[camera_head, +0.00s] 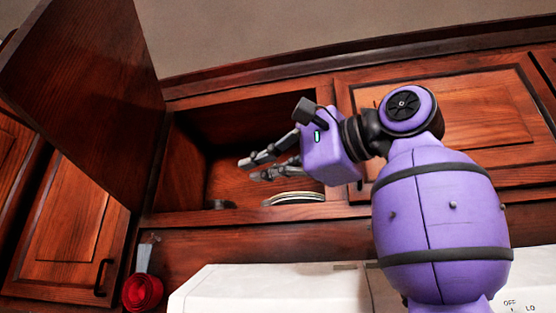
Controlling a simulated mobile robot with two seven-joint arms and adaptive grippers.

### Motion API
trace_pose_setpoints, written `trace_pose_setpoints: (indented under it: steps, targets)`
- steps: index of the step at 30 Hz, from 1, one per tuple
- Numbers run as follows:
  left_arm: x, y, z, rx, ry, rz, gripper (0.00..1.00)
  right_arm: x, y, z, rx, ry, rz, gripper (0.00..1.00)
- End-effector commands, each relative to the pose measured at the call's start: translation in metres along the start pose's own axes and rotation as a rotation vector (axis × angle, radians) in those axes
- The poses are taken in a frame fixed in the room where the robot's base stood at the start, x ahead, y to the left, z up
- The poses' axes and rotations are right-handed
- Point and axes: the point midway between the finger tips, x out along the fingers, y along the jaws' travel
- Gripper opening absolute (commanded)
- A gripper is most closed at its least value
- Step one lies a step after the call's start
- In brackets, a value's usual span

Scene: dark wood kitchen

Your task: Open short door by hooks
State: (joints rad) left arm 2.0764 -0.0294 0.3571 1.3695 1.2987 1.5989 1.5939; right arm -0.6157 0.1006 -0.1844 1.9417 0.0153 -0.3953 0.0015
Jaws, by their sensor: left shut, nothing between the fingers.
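The short cabinet door (85,85) stands swung wide open at the upper left, its panel jutting outward from the left side of the cabinet. The cabinet (190,185) behind it is open, and its inside shows. My left gripper (258,168) is in front of the opening, fingers pointing left, shut and empty. It is apart from the open door in the picture. No hook can be made out on the door. My right gripper is not in view.
Stacked plates (293,198) and a small dark item (220,204) sit on the cabinet floor. A closed door (470,100) is at the right, partly behind my arm. A lower-left door has a black handle (103,277). A red item (142,292) and a white appliance (260,288) are below.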

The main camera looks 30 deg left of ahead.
Motion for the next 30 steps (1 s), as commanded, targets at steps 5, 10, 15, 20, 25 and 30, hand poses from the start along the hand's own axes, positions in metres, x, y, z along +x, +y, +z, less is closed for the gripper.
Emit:
trace_pose_setpoints:
  steps: [5,10,15,20,25,30]
  targets:
    - [0.039,-0.004,0.005,-0.007,-0.003,0.001,0.0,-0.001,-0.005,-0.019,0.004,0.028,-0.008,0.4]
    - [0.046,-0.005,0.029,-0.012,0.0,-0.002,0.0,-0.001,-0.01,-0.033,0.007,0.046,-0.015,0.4]
    - [0.049,-0.003,0.04,-0.006,0.0,-0.002,0.0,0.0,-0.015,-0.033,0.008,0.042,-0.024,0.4]
    - [0.05,-0.001,0.04,-0.001,0.0,-0.001,0.0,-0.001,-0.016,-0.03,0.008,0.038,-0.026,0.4]
    - [0.05,0.0,0.039,0.0,0.0,0.0,0.0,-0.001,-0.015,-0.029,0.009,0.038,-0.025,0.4]
    - [0.051,0.0,0.041,-0.002,0.002,0.0,0.0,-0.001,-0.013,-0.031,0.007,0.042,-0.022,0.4]
